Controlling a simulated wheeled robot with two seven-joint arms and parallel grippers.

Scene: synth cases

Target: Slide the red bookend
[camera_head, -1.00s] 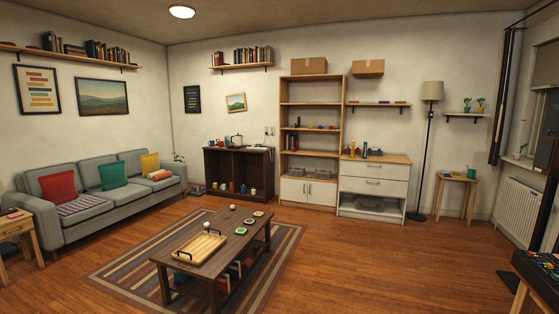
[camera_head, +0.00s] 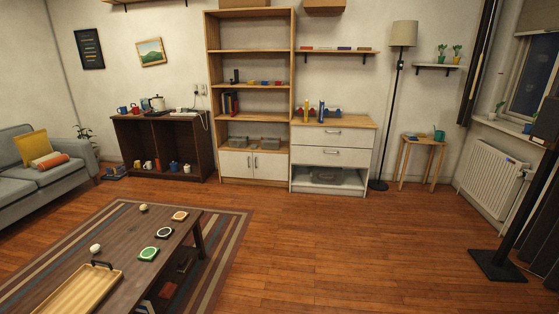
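On top of the white dresser (camera_head: 333,156) with the wooden top, a small group of coloured things stands near the back. It has a small red piece (camera_head: 299,112) at its left, thin upright yellow and blue items (camera_head: 321,111) in the middle, and a low blue piece (camera_head: 334,113) at the right. The red piece may be the red bookend, but it is too small to tell its shape. Neither of my grippers is in view.
A tall open bookcase (camera_head: 250,14) stands left of the dresser, and a floor lamp (camera_head: 404,34) and small side table (camera_head: 424,141) stand right. A low coffee table (camera_head: 128,240) on a striped rug is at lower left. The wooden floor (camera_head: 330,245) before the dresser is clear.

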